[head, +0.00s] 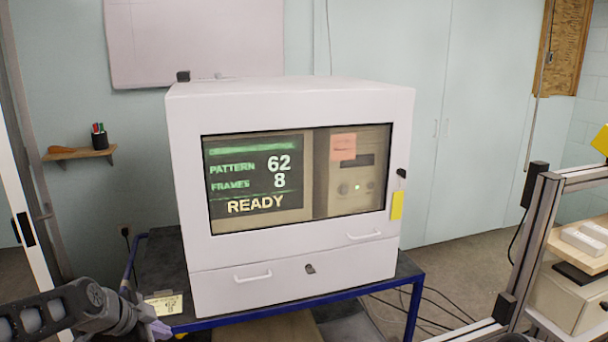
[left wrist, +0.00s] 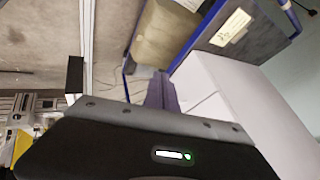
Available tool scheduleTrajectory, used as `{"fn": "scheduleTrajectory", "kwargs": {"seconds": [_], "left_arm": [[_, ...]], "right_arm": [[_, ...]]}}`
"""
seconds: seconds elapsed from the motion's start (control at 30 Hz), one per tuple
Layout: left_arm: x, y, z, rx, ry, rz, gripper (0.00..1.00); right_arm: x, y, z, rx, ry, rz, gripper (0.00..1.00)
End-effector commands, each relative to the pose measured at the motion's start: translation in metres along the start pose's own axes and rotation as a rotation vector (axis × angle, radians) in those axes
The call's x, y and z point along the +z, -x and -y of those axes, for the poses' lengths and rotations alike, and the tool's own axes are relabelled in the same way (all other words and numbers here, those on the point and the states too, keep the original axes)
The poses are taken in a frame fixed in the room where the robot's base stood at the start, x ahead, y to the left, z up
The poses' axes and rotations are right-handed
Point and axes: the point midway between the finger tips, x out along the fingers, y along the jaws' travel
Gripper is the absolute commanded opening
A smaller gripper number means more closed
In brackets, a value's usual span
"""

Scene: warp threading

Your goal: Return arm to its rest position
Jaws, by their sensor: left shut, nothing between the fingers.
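My left gripper (head: 158,331) is at the lower left of the head view, with its arm coming in from the left edge. Its purple fingers also show in the left wrist view (left wrist: 160,92), shut together with nothing between them. It is in front of the left part of the blue-framed table (head: 410,300), near a small paper card (head: 165,304). My right gripper is not in view.
A white cabinet (head: 290,280) with a screen reading "PATTERN 62, FRAMES 8, READY" stands on the table. Metal frame posts (head: 532,235) rise at the right, beside a shelf with a white box (head: 584,240). Cables lie on the floor.

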Motion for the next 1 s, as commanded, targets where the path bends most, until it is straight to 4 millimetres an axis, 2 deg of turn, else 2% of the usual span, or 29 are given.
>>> {"fn": "scheduleTrajectory", "kwargs": {"seconds": [0.27,0.33,0.47,0.57,0.67,0.77,0.8,0.87,0.9,0.97,1.0], "left_arm": [[-0.003,-0.003,0.016,-0.083,0.235,-0.026,0.0],[0.002,-0.007,0.016,-0.104,0.325,-0.033,0.0],[0.018,-0.028,0.004,-0.122,0.546,-0.047,0.0],[0.027,-0.058,-0.024,-0.105,0.754,-0.062,0.0],[0.033,-0.095,-0.069,-0.062,0.974,-0.064,0.0],[0.036,-0.133,-0.135,0.008,1.191,-0.033,0.0],[0.036,-0.147,-0.166,0.038,1.268,-0.011,0.0],[0.036,-0.162,-0.214,0.085,1.366,0.034,0.0],[0.037,-0.17,-0.247,0.115,1.417,0.071,0.0],[0.038,-0.177,-0.295,0.158,1.474,0.133,0.0],[0.04,-0.179,-0.327,0.185,1.494,0.178,0.0]], "right_arm": [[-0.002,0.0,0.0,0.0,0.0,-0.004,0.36],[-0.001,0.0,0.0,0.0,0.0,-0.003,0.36],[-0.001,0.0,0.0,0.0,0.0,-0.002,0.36],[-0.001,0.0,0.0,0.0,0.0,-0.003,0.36],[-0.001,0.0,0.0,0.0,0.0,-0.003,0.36],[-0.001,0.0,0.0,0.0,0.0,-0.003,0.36],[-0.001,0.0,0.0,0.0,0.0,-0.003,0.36],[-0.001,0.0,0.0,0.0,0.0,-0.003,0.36],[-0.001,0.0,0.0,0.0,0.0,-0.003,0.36],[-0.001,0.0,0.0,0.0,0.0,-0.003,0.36],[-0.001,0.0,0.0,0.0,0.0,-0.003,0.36]]}}
